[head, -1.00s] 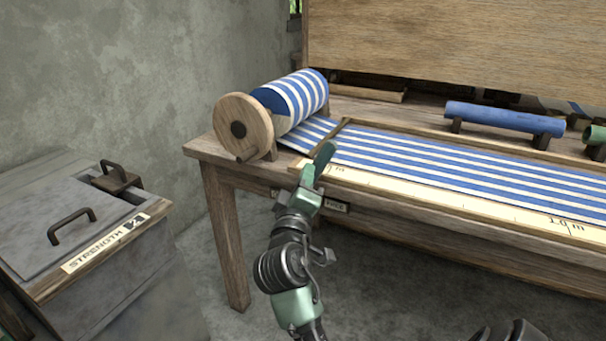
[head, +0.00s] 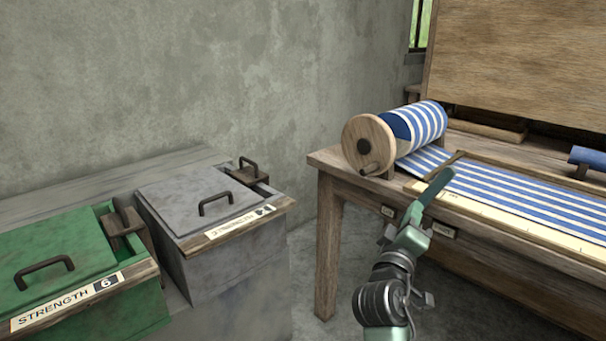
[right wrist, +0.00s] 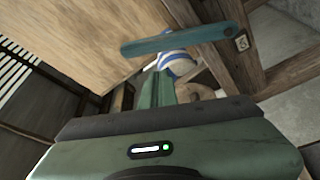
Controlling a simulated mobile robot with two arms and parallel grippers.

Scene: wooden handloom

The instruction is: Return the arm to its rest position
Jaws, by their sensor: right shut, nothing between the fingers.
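My right gripper (head: 436,186) is shut and empty, a green jaw pointing up and right in the head view. It appears in front of the wooden table's front edge, near the near end of the striped cloth; I cannot tell whether it touches anything. In the right wrist view, the green fingers (right wrist: 165,75) show with the striped roll partly hidden behind them. The blue-and-white striped roll (head: 427,122) with its round wooden end disc (head: 368,145) sits on the table's left end. My left gripper is out of view.
A wooden table (head: 328,240) stands at right, with striped cloth (head: 520,195) along its top and a blue roll (head: 588,158) at the right edge. A grey lidded bin (head: 180,200) and a green lidded bin (head: 60,245) stand at left. Open floor lies between bin and table.

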